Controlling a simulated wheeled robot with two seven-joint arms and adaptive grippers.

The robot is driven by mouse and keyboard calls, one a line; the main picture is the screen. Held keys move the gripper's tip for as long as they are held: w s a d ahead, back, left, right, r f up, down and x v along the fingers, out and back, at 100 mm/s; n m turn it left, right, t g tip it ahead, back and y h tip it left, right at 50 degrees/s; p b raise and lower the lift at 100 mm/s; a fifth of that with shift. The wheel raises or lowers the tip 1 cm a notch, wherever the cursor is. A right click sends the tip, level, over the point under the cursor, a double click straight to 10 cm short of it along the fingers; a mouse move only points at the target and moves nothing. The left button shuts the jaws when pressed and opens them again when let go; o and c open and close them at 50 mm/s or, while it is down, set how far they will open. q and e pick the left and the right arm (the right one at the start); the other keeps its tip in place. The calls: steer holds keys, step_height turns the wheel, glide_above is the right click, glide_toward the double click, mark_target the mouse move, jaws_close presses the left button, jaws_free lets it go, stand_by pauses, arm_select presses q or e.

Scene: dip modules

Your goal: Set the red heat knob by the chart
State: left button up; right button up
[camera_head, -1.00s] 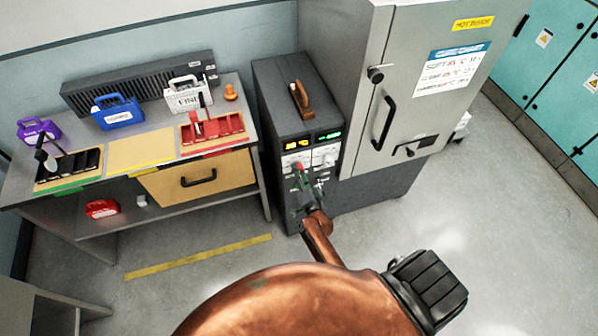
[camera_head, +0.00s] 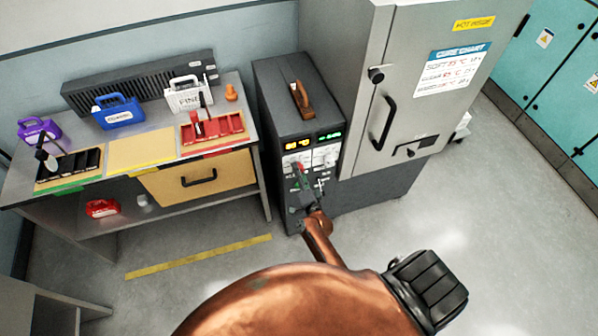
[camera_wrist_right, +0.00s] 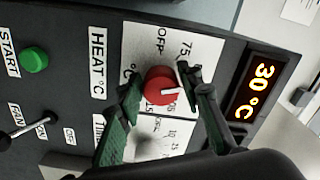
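The red heat knob (camera_wrist_right: 161,85) is on the dark control box's front, on a white dial plate marked OFF and 75. Its white pointer line points to the right in the right wrist view. It also shows in the head view (camera_head: 298,168). My right gripper (camera_wrist_right: 163,82) has one finger on each side of the knob, with its tips very near the knob's edges. Whether they touch it is unclear. An orange display (camera_wrist_right: 258,88) reads 30 °C. The cure chart (camera_head: 453,68) hangs on the grey oven door; its values are too small to read surely. My left gripper is out of view.
A green START button (camera_wrist_right: 34,59) and a FAN lever (camera_wrist_right: 22,131) sit beside the knob. The oven's black door handle (camera_head: 382,124) stands out close to the box's right. A bench (camera_head: 225,85) with bottles and trays is at the left. Open floor lies in front.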

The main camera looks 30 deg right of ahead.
steer(key=shift+o, duration=1.4)
steer(key=v, duration=1.2)
